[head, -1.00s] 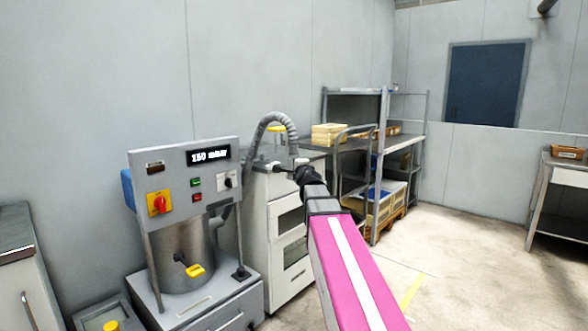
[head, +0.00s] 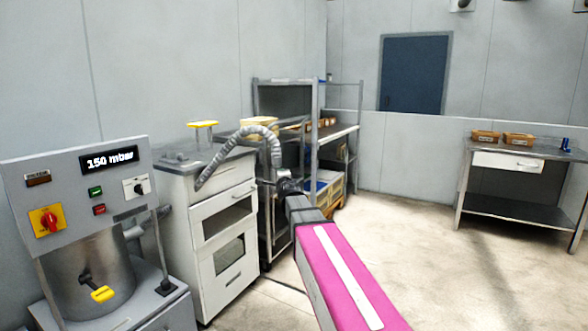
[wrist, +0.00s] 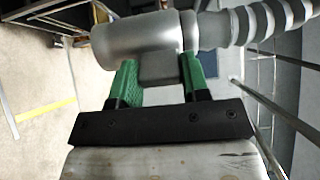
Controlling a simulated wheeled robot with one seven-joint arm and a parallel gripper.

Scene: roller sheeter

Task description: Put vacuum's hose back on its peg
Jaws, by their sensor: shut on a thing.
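The grey ribbed hose (head: 258,131) arches up in the head view, from a lower end in front of the white cabinet down to my gripper (head: 284,184). In the wrist view, my gripper (wrist: 158,72) has its green fingers shut on a block under the hose's smooth grey end piece (wrist: 135,38). The ribbed part of the hose (wrist: 250,22) runs off to the right there. The vacuum unit (head: 75,170), with a "150 mbar" display and a steel pot, stands at the left in the head view. I cannot make out the peg.
A white cabinet (head: 228,195) stands right of the vacuum unit, with a yellow-topped item (head: 202,124) on it. A metal shelf (head: 335,133) with boxes is behind my arm. A side table (head: 510,158) stands at the right. The floor (head: 420,245) between is clear.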

